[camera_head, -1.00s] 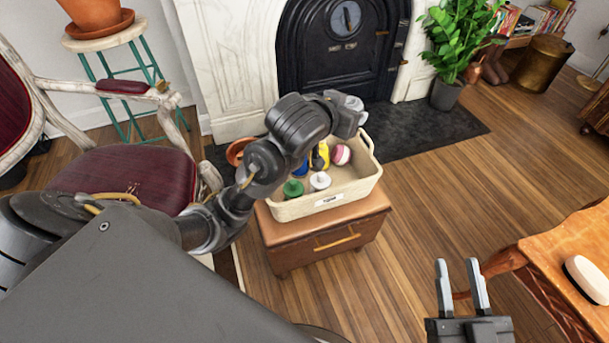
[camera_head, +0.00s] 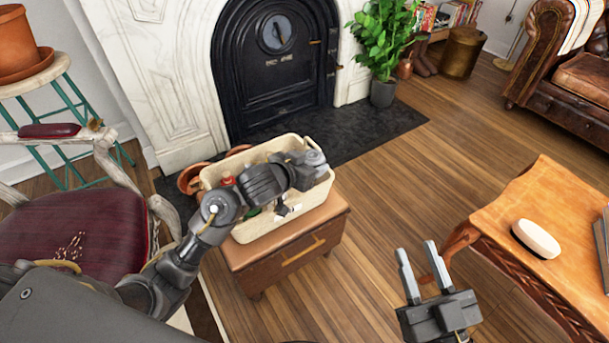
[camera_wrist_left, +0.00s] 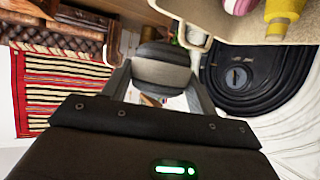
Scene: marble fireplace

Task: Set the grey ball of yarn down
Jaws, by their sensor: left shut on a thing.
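A grey ball of yarn (camera_wrist_left: 162,68) with a darker top is between the two fingers of my left gripper (camera_wrist_left: 160,78), which is shut on it. In the head view my left arm reaches over the cream basket (camera_head: 268,228), and its wrist is above the basket's right part. The arm hides much of the basket's inside, and I cannot make out the ball clearly there. In the left wrist view the basket's wall (camera_wrist_left: 180,14) is close to the ball. My right gripper (camera_head: 417,248) is open and empty, over the floor.
The basket stands on a brown wooden cabinet (camera_head: 285,252). A yellow item (camera_wrist_left: 285,10) and a pink-and-white ball (camera_wrist_left: 239,5) show inside it. A red chair (camera_head: 80,225) is at left, the fireplace (camera_head: 272,65) behind, a wooden table (camera_head: 560,205) at right. Floor between is clear.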

